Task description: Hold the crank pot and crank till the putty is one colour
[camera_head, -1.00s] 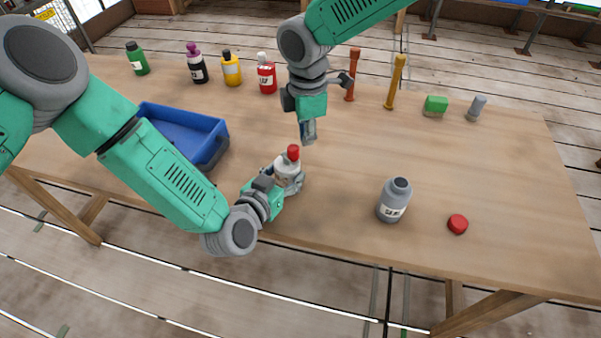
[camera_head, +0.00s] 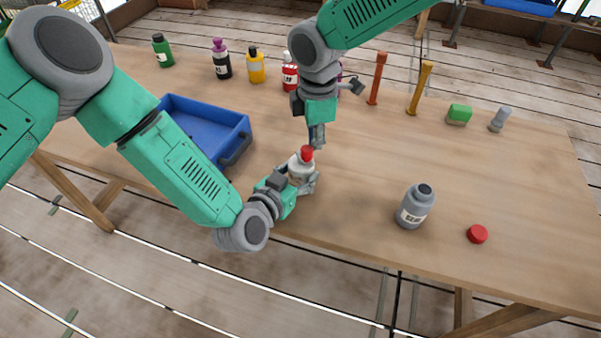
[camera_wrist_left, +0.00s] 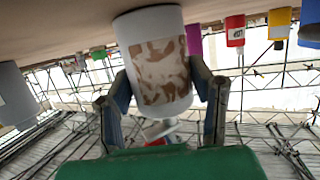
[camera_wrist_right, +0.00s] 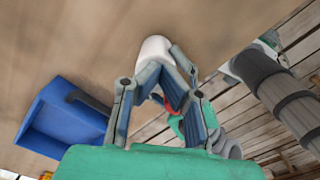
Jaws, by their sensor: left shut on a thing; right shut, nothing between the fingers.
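The crank pot (camera_head: 301,166) is white with a red knob (camera_head: 307,152) on top. It is at the near edge of the table. My left gripper (camera_head: 304,181) is shut around it. In the left wrist view the pot (camera_wrist_left: 153,25) has a window showing putty (camera_wrist_left: 160,72) in mottled brown and cream, not one colour. My right gripper (camera_head: 317,141) is shut and empty, just above and beside the red knob. In the right wrist view its fingers (camera_wrist_right: 168,75) partly hide the white pot (camera_wrist_right: 156,46). I cannot tell whether they touch the knob.
A blue tray (camera_head: 245,134) is left of the pot. A grey bottle (camera_head: 415,206) and a red cap (camera_head: 477,234) are to the right. Several coloured bottles, an orange post (camera_head: 377,78), a yellow post (camera_head: 420,88) and a green block (camera_head: 459,114) stand along the back.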

